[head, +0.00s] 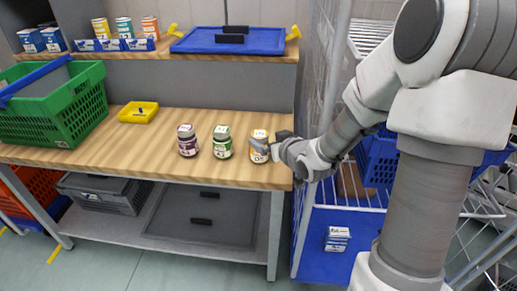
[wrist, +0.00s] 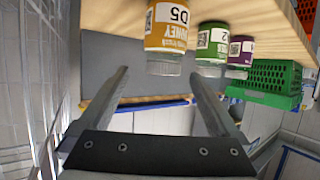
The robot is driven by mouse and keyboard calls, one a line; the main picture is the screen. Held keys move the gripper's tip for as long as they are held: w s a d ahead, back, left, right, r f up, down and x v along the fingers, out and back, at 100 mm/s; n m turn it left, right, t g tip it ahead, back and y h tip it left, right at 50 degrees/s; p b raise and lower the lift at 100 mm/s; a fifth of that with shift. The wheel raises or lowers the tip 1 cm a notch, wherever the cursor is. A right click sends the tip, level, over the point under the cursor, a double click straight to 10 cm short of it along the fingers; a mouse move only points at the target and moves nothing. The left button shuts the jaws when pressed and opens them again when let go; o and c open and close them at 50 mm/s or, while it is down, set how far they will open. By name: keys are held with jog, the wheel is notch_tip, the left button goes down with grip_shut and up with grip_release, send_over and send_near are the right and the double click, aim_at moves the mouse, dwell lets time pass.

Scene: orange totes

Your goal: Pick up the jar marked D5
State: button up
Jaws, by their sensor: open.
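The jar marked D5 (head: 259,155) has a yellow-orange label and stands upright at the right end of the wooden bench. In the wrist view, which is upside down, the D5 jar (wrist: 172,28) shows its label and clear lid. My gripper (head: 267,146) is at the jar's right side in the head view and overlaps part of it. In the wrist view my gripper (wrist: 158,76) is open and empty. Its fingers point toward the jar, with the lid in line with the gap. I cannot tell whether they touch it.
A green jar (head: 222,142) and a purple jar (head: 187,141) stand to the left. A green basket (head: 60,120) and small yellow tray (head: 139,112) are farther left. A shelf (head: 180,52) with a blue lid is above. A wire cage (head: 322,120) stands right of the bench.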

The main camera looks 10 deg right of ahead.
aim_at(265, 138)
jog(key=x, duration=0.3)
jog(key=shift+b, duration=0.3)
jog(key=x, duration=0.1)
jog(key=b+x, duration=0.1)
jog(key=x, duration=0.1)
jog(key=b+x, duration=0.1)
jog(key=x, duration=0.1)
jog(key=shift+a, duration=0.3)
jog(key=shift+r, duration=0.1)
grip_shut()
